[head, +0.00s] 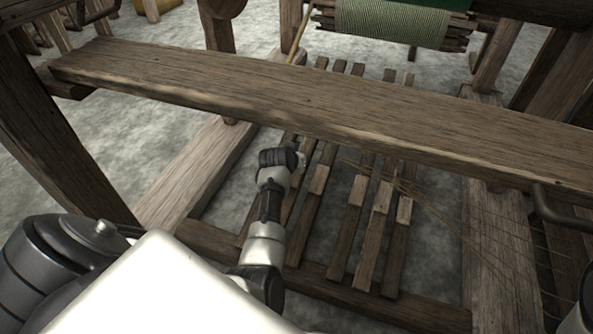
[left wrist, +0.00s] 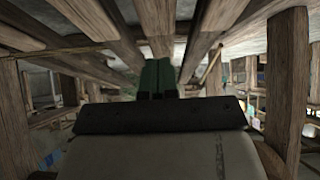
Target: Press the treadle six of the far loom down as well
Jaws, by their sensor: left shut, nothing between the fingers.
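The treadles are narrow wooden slats side by side under the bench beam, several of them, in the head view: one left of centre (head: 303,230), one at the middle (head: 345,240), one beside it (head: 371,248) and the rightmost (head: 397,248). I cannot tell by any mark which is treadle six. My left gripper (head: 298,156) is shut and empty, reaching in over the left treadles just below the beam; whether it touches one is unclear. Its dark green fingers show in the left wrist view (left wrist: 159,78), with wooden bars around them. My right gripper is out of view.
A thick wooden bench beam (head: 330,95) crosses above the treadles and hides their middles. A lower crossbar (head: 340,293) runs near their front ends. Thin cords (head: 450,215) hang at the right. A frame rail (head: 200,172) lies left.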

